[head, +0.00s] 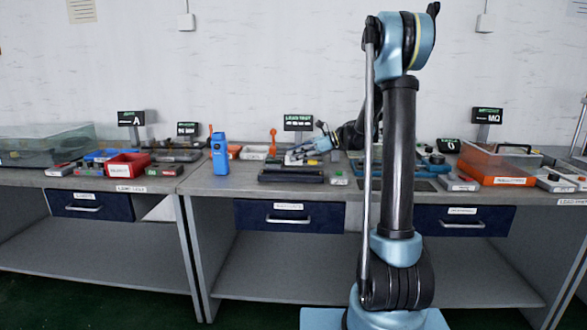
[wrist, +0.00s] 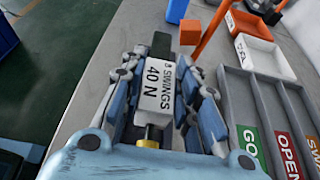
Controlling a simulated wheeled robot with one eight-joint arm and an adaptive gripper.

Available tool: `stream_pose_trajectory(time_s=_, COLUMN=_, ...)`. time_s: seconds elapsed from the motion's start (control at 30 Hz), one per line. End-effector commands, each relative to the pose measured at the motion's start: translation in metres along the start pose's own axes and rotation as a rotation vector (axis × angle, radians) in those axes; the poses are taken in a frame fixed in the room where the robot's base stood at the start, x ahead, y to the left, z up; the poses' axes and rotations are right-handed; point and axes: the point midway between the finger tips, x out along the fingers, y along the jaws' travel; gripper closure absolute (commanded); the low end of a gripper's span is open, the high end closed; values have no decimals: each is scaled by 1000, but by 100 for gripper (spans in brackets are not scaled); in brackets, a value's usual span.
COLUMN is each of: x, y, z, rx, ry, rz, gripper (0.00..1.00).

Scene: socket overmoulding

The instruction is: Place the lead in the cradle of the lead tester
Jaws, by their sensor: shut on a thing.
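My gripper (wrist: 163,62) is shut, with its two jointed fingers close around a narrow gap. A dark piece (wrist: 160,46) shows between the fingertips and appears to be the lead, mostly hidden by the fingers. Between the fingers is also a pale block marked "SWINGS 40 N" (wrist: 158,88), with a brass part (wrist: 148,138) at its near end. I cannot tell whether this block is held or lies beneath. In the head view my gripper (head: 309,152) is low over the bench, before the lead test sign (head: 298,122). The cradle is not clearly visible.
An orange lever (wrist: 212,28) rises beside the fingertips; it also shows in the head view (head: 273,138). A grey tray (wrist: 235,112) with bays labelled GO and OPEN is to the right. A blue upright device (head: 220,156) and a red bin (head: 127,164) stand further left.

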Motion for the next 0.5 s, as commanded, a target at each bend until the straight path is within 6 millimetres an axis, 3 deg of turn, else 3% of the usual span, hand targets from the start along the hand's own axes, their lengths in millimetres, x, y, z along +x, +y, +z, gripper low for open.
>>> stream_pose_trajectory(time_s=0.27, x=7, y=0, z=-16, rx=0, ry=0, rz=0, gripper=96)
stream_pose_trajectory(time_s=0.5, x=18, y=-1, z=-44, rx=0, ry=0, rz=0, gripper=96)
